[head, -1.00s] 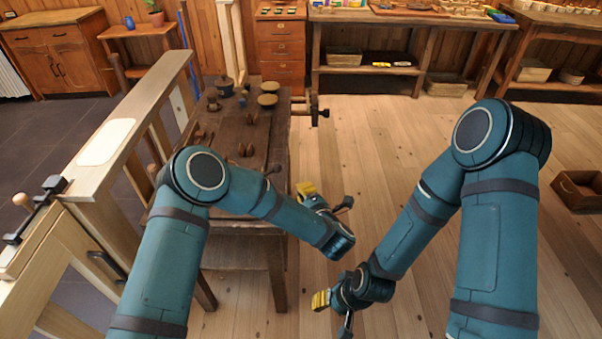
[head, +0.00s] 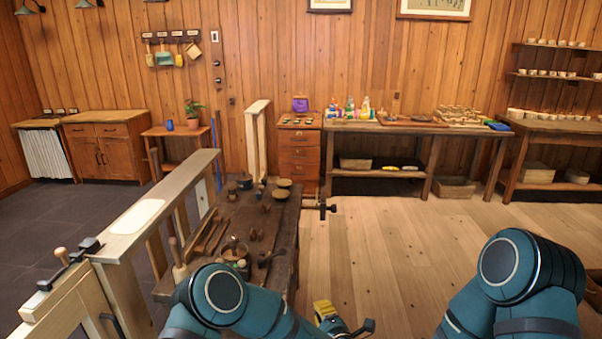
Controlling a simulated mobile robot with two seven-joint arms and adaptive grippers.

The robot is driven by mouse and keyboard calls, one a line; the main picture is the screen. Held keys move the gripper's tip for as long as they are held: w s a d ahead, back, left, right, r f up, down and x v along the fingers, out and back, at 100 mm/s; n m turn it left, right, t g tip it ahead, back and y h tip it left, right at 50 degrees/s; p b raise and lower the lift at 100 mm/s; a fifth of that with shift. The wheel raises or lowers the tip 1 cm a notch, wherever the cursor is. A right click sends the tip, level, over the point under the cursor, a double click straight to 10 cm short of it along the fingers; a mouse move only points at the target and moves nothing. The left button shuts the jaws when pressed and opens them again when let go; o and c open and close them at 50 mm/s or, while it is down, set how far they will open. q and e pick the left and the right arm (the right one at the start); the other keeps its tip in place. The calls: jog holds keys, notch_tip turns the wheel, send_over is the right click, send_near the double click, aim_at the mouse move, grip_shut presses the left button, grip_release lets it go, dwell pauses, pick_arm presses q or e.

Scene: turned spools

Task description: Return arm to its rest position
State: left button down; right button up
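My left gripper (head: 325,309) shows at the bottom centre of the head view, right of the dark workbench and over the wood floor. Its yellow finger pad points up and away from me. The lower part of the gripper is cut off by the picture edge, and I cannot tell how far the fingers are apart. Nothing shows held in it. My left arm (head: 222,292) is bent in front of the bench's near end. My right arm (head: 510,270) is bent at the lower right, and its gripper is out of view.
The dark workbench (head: 285,215) holds several turned spools and tools; a vise handle (head: 328,208) sticks out on its right side. A pale wooden frame (head: 180,185) stands to its left. A long side table (head: 400,127) lines the back wall. The wood floor (head: 390,240) at centre right is clear.

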pick_arm(q)
jog(key=s+a+f+m+g+h, duration=0.85)
jog(key=s+a+f+m, duration=0.3)
jog(key=s+m, duration=0.35)
jog(key=s+a+f+m+g, duration=0.1)
jog(key=s+a+m+g, duration=0.3)
jog(key=s, duration=0.7)
jog(key=shift+m+g, duration=0.4)
jog(key=shift+g, duration=0.15)
jog(key=shift+f, duration=0.1)
